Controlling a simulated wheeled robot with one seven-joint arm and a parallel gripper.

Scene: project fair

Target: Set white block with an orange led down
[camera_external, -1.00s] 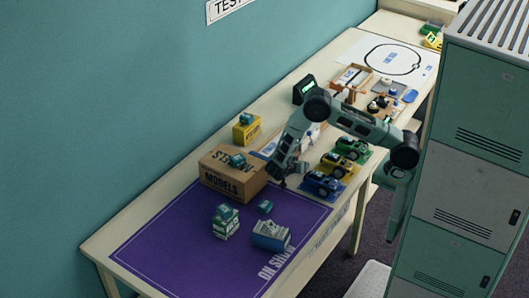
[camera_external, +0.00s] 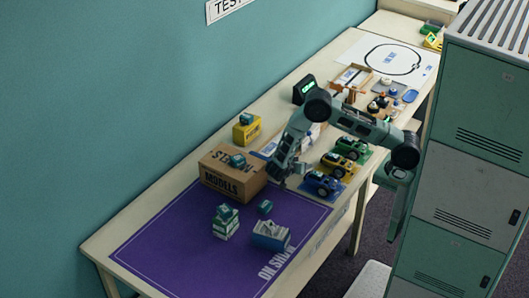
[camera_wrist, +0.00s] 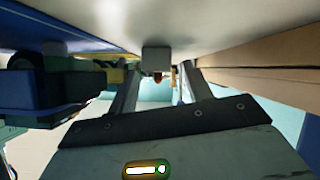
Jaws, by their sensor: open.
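The white block with an orange LED (camera_wrist: 155,55) shows in the wrist view, where the picture is upside down and the pale tabletop is at the top. The block is up against the tabletop, with its orange LED pointing away from it. My gripper (camera_wrist: 160,70) is open, one finger on each side of the block, with visible gaps between. In the external view my gripper (camera_external: 279,183) is low over the table, between the cardboard box and the blue car. The block is too small or hidden to make out there.
The cardboard box (camera_external: 225,183) stands close to the left of my gripper. The blue car (camera_external: 322,184) stands close to the right, with more cars behind. A purple mat (camera_external: 165,235) in front holds several small items, with bare room at its left.

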